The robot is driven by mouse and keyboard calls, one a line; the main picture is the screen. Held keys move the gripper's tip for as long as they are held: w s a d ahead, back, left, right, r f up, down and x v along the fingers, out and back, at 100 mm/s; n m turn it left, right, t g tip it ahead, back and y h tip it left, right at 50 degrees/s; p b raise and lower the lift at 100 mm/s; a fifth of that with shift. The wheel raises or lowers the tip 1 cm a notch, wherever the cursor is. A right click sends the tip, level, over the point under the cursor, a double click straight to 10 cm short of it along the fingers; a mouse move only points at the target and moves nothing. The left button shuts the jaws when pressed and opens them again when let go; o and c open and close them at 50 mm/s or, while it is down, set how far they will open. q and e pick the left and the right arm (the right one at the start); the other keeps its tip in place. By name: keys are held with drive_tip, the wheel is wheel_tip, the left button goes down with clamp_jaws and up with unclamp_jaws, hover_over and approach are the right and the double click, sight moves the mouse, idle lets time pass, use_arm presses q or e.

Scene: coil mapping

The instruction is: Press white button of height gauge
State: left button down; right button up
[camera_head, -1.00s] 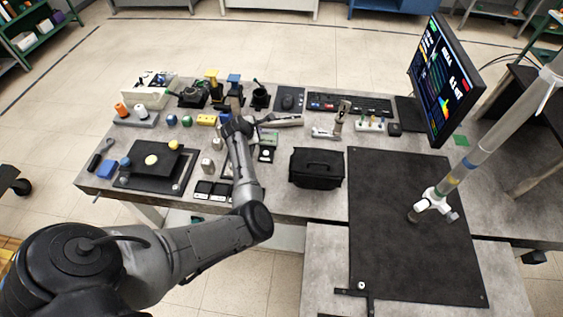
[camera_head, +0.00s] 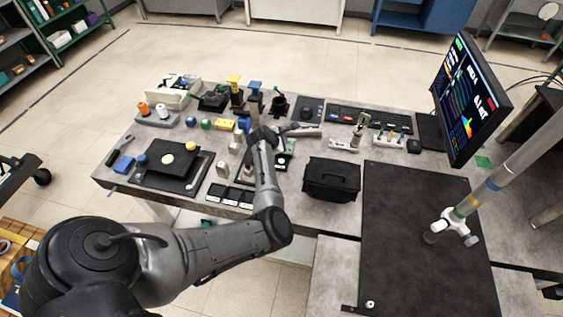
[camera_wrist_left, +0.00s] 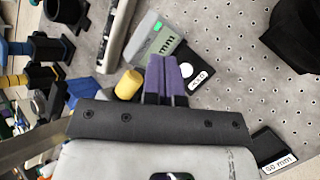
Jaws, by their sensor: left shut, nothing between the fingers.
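In the left wrist view, a grey box (camera_wrist_left: 152,38) with a display ending in "mm" and a green mark lies ahead of my left gripper. A black piece (camera_wrist_left: 203,80) with a white label and a round white button (camera_wrist_left: 186,70) sits just right of my fingertips. These look like parts of the height gauge. My left gripper (camera_wrist_left: 166,62) has its purple fingers closed together, with nothing between them. The fingertips are close to the button; I cannot tell whether they touch anything. In the head view, the display (camera_head: 288,144) shows right of my left wrist, which hides the fingers.
A yellow cylinder (camera_wrist_left: 128,84) stands close left of my fingers. A long grey bar (camera_wrist_left: 118,36) lies beyond it. A black case (camera_head: 332,180) stands to the right, and labelled black blocks (camera_head: 230,195) lie in front. A black mat (camera_head: 415,230) is mostly clear.

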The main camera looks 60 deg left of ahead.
use_arm(q)
drive_tip(key=b, duration=0.7)
hover_over(282, 161)
wheel_tip(282, 161, down, 6)
drive_tip(key=shift+f, duration=0.1)
use_arm(e)
wheel_tip(282, 161, down, 7)
drive_tip(key=shift+a+f, duration=0.1)
drive_tip(key=shift+f, duration=0.05)
use_arm(q)
drive_tip(key=shift+f, duration=0.95)
use_arm(e)
drive_tip(key=shift+f, duration=0.3)
use_arm(q)
drive_tip(key=shift+f, duration=0.2)
drive_tip(key=shift+f, duration=0.2)
